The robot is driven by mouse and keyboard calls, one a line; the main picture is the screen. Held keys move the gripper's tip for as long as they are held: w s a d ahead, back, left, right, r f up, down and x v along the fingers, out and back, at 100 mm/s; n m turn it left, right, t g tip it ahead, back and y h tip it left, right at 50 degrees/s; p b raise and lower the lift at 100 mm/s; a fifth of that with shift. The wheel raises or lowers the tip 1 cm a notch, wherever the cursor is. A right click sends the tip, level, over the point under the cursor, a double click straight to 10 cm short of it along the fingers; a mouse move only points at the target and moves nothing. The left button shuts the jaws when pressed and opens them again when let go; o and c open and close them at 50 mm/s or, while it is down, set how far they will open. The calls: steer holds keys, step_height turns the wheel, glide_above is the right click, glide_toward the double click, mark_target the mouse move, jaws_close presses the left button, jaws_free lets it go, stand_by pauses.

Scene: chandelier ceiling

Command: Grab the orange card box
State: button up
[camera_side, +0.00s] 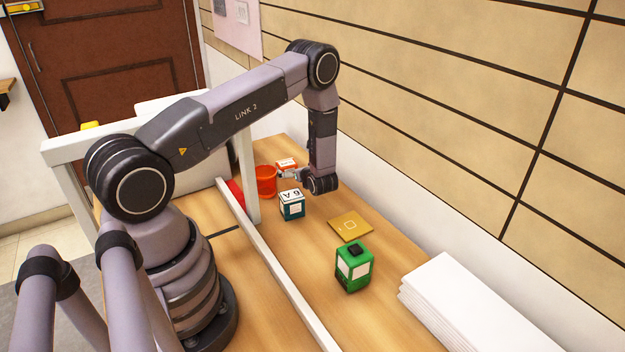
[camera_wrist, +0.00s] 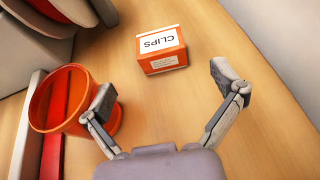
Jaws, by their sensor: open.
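The orange card box (camera_wrist: 168,62) stands on the wooden table in the wrist view, with a white label reading "CLIPS" on top. In the side view the orange card box (camera_side: 287,162) shows only partly, behind my gripper. My gripper (camera_wrist: 166,90) is open and empty. Its fingers are spread wide, and the box lies ahead of the gap between them, apart from both. In the side view my gripper (camera_side: 287,174) hangs low at the end of the arm, beside an orange cup.
The orange cup (camera_wrist: 72,118) is close to the left finger, which overlaps it in the wrist view. A teal-and-white box (camera_side: 291,207), a flat yellow piece (camera_side: 350,228), a green box (camera_side: 353,272) and a white stack (camera_side: 470,305) are on the table. A white bar (camera_side: 280,270) runs alongside.

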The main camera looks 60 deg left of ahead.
mark_target(289, 166)
steer(key=x, duration=0.8)
steer(key=shift+c, duration=0.2)
steer(key=c, duration=1.2)
